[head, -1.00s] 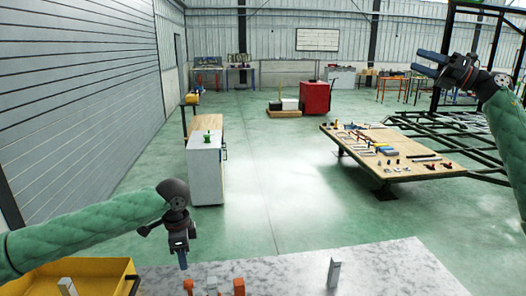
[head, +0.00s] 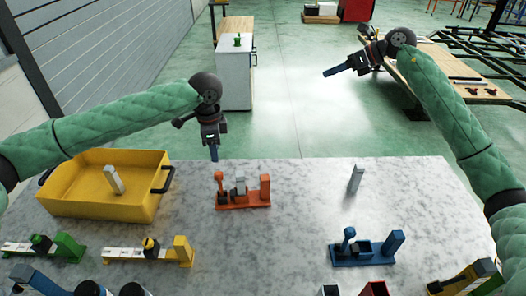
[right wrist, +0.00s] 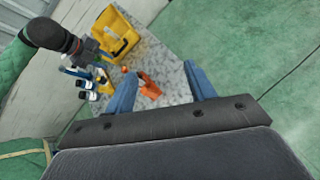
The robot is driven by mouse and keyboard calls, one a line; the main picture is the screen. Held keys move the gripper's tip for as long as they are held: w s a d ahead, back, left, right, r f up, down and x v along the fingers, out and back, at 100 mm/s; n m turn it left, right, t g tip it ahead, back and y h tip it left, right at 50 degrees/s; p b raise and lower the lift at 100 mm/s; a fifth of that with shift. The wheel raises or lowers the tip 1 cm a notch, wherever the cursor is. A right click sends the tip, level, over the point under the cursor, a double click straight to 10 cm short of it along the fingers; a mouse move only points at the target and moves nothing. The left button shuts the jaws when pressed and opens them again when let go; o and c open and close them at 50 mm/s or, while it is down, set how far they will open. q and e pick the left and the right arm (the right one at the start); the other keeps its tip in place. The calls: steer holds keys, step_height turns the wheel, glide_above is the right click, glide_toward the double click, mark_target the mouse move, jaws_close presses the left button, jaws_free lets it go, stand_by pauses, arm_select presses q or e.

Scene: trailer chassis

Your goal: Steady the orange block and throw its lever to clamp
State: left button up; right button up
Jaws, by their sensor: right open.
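The orange block (head: 245,205) sits upright on the grey table, with a lever post (head: 220,186) at its left end, a grey piece (head: 240,187) in the middle and a taller orange upright (head: 264,187) at its right end. My left gripper (head: 213,153) hangs pointing down above and behind the block, apart from it. Its fingers are seen edge-on, so its opening is unclear. My right gripper (head: 328,73) is raised beyond the table's far edge, pointing left. In the right wrist view its fingers (right wrist: 160,88) are apart and empty, with the orange block (right wrist: 149,90) far off between them.
A yellow bin (head: 95,205) with a grey piece inside stands at the left. Blue (head: 362,258), yellow (head: 150,255) and green (head: 45,249) fixtures stand nearer me. A grey upright piece (head: 355,179) stands right of the orange block. Bare tabletop lies between them.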

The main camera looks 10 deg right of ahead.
steer(key=s+a+f+n+g+h, duration=0.3)
steer(key=s+a+f+n+h, duration=0.1)
steer(key=a+f, duration=1.05)
steer(key=n+g+h, duration=0.1)
steer(key=n+h, duration=0.4)
steer(key=h, duration=0.1)
glide_above(263, 186)
steer(key=w, duration=0.2)
step_height(263, 186, down, 13)
steer(key=shift+s+d, duration=0.1)
steer(key=shift+d, duration=0.05)
steer(key=shift+s+f, duration=0.1)
steer(key=shift+f, duration=3.85)
steer(key=shift+c, duration=0.2)
